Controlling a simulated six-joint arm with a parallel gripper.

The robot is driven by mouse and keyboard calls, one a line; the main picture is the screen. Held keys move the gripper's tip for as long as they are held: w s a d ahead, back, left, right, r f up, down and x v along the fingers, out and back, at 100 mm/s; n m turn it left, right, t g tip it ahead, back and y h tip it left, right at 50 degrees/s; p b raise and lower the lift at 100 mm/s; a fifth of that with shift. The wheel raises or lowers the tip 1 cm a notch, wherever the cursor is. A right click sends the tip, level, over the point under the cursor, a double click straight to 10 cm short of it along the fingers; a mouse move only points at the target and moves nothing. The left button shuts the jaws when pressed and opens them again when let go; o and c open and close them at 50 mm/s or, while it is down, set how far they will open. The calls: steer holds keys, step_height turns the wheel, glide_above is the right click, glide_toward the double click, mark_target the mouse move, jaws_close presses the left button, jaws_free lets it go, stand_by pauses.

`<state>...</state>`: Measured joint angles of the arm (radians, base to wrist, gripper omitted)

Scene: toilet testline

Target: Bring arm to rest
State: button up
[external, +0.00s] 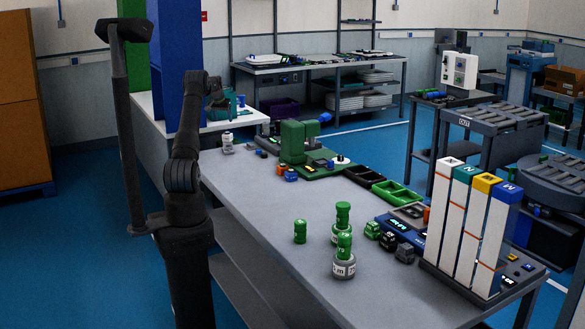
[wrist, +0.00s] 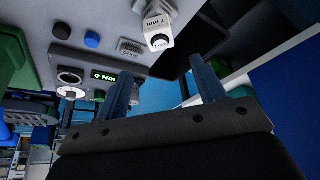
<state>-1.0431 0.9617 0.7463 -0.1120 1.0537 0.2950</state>
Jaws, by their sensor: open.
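My arm stands at the left edge of the grey bench (external: 270,210). Its forearm is raised, and my gripper (external: 217,97) hangs high above the bench's far left end. In the wrist view my gripper (wrist: 163,88) shows two blue fingers spread apart with nothing between them. Beyond the fingertips are a white bottle-like item (wrist: 160,32) and a grey unit with a green "0 Nm" display (wrist: 104,76). The gripper touches neither. The fingers are too small to make out in the external view.
A dark post (external: 125,130) stands left of my arm, and a blue column (external: 178,60) stands behind it. On the bench are a green machine (external: 298,142), green-topped pieces (external: 344,250) and tall white dispensers (external: 470,230). The bench's near left surface is clear.

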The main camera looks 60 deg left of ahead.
mark_target(227, 133)
steer(key=x, duration=1.2)
steer(key=shift+f, duration=0.3)
step_height(227, 133, up, 3)
steer(key=shift+r, duration=0.75)
